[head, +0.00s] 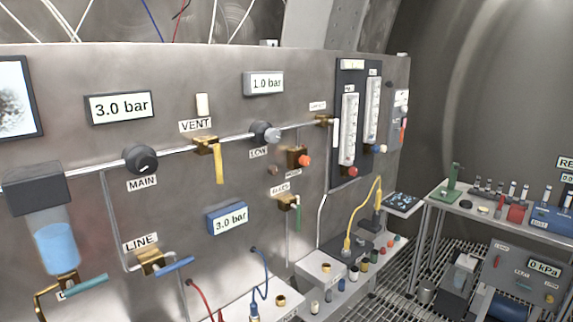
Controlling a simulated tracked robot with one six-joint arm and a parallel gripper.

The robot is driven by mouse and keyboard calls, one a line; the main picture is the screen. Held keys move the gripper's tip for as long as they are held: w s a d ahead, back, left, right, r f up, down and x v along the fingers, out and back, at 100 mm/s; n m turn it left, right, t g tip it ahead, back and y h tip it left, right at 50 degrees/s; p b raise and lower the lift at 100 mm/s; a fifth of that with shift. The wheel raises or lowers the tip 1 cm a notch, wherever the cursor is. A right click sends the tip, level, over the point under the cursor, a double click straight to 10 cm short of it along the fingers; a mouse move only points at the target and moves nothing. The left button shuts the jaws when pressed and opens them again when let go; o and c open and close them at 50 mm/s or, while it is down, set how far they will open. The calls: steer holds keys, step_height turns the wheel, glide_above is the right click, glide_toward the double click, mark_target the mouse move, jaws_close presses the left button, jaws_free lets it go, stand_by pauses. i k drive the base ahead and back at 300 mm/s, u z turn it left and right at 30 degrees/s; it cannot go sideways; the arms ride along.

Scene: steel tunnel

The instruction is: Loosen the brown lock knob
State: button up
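A small brown round knob (272,169) sits on the steel panel (80,110), just left of a brass block with an orange knob (304,160). It looks like the brown lock knob, but it is too small here to read any marking on it. Above it are the LOW knob (266,133) and its label. Nothing touches the brown knob. My gripper is not in view.
The VENT valve's yellow handle (219,164) and the MAIN knob (140,159) stick out to the left. A green-handled valve (296,212) is below. Cables and a white box (325,269) stand under the panel. A bench (470,208) is at right.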

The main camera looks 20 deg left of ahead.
mark_target(273, 170)
steer(key=i, duration=1.2)
steer(key=u, duration=2.55)
